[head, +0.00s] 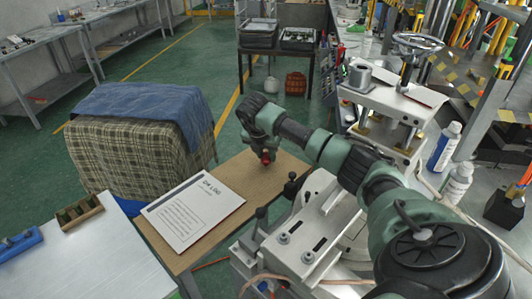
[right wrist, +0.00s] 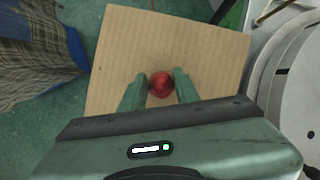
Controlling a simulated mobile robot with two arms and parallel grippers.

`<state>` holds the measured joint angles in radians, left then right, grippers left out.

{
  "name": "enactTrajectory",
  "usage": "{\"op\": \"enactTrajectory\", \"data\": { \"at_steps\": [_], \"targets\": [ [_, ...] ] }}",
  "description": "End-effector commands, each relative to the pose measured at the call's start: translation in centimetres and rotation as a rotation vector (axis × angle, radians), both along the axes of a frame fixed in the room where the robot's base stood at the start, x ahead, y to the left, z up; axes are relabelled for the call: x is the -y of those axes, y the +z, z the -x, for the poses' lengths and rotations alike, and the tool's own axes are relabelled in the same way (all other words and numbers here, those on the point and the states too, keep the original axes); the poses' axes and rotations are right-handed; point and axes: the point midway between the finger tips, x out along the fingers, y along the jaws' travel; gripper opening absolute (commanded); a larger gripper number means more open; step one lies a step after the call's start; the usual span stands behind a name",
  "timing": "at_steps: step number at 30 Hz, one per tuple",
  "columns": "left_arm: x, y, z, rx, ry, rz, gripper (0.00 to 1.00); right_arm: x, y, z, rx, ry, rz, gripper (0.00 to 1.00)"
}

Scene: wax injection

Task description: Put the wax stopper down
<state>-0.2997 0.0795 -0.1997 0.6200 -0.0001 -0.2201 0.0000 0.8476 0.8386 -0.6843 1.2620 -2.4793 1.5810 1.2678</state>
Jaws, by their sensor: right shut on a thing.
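The wax stopper is a small red round thing. In the right wrist view the wax stopper (right wrist: 161,85) sits between the two fingers of my right gripper (right wrist: 156,88). I cannot tell whether the stopper touches the board. My left gripper is not in view.
A white log sheet (head: 193,210) lies on the board, left of the gripper. A white machine (head: 310,225) with black knobs stands at its right. A cloth-covered block (head: 140,130) stands at the left. The board around the gripper is clear.

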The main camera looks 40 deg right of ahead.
Motion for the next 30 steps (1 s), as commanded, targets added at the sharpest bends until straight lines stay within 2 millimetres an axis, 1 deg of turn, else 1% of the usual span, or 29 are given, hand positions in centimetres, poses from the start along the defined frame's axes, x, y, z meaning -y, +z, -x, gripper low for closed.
{"op": "enactTrajectory", "data": {
  "at_steps": [3, 8, 12, 13, 15, 25, 26, 28, 30],
  "targets": [
    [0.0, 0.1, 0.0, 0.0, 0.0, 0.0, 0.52, 0.0, -0.5, 0.0, 0.001, 0.0, 0.0, 0.0],
    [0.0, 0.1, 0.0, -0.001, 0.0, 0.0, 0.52, 0.0, -0.5, 0.0, 0.001, 0.0, 0.0, 0.0],
    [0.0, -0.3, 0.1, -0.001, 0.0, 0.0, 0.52, 0.0, -0.9, 0.0, 0.001, 0.0, 0.0, 0.0],
    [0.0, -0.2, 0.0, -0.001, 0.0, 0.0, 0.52, 0.0, -0.7, 0.0, 0.001, 0.0, 0.0, 0.37],
    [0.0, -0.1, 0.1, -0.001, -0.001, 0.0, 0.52, 0.0, -0.7, 0.0, 0.001, 0.0, 0.0, 0.53],
    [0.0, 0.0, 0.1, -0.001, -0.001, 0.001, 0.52, 0.0, -0.5, 0.0, 0.001, 0.0, 0.0, 0.53],
    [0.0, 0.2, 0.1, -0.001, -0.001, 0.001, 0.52, 0.0, -0.3, 0.0, 0.001, 0.0, 0.0, 0.53],
    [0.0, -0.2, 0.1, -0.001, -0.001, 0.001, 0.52, -0.2, 0.0, 0.0, 0.002, 0.001, 0.0, 0.53],
    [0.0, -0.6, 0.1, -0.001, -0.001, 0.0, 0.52, -0.5, 0.9, 0.1, 0.005, 0.002, 0.0, 0.53]
  ]
}}
